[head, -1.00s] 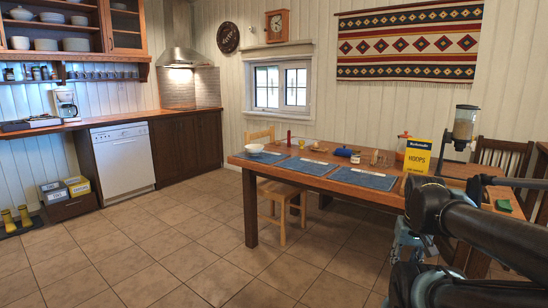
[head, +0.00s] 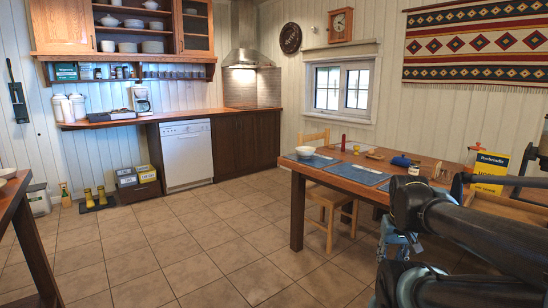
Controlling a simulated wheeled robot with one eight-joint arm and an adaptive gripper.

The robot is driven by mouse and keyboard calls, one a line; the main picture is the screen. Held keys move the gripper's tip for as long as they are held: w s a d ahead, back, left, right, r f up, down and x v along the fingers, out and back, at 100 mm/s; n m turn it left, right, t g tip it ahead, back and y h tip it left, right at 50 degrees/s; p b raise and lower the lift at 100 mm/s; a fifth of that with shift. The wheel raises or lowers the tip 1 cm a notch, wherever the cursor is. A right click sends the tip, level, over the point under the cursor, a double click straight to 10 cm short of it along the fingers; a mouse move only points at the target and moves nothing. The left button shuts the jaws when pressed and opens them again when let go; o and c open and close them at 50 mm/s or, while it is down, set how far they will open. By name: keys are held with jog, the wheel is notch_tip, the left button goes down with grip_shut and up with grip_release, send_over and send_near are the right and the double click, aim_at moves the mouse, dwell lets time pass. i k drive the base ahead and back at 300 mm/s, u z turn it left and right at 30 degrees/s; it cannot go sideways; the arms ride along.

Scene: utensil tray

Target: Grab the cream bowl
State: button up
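A pale, whitish-cream bowl (head: 304,153) stands upright on the near left corner of the wooden dining table (head: 297,205), beside the blue placemats. Another pale dish (head: 6,172) is cut off by the left edge, on a second wooden table. My dark arm comes in from the lower right, well to the right of and apart from both. Bluish and white parts (head: 395,240) hang beside the arm; I cannot make out my gripper's fingers among them. Nothing is visibly held.
A wooden chair (head: 328,205) stands at the dining table. A yellow box (head: 490,171) and a blue item (head: 400,161) are on that table. More white bowls and plates sit on the wall shelf (head: 128,28). The tiled floor (head: 190,255) between the two tables is clear.

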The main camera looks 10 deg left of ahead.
aim_at(305, 153)
jog(key=u, duration=0.4)
jog(key=i, duration=1.6)
jog(key=z, duration=0.45)
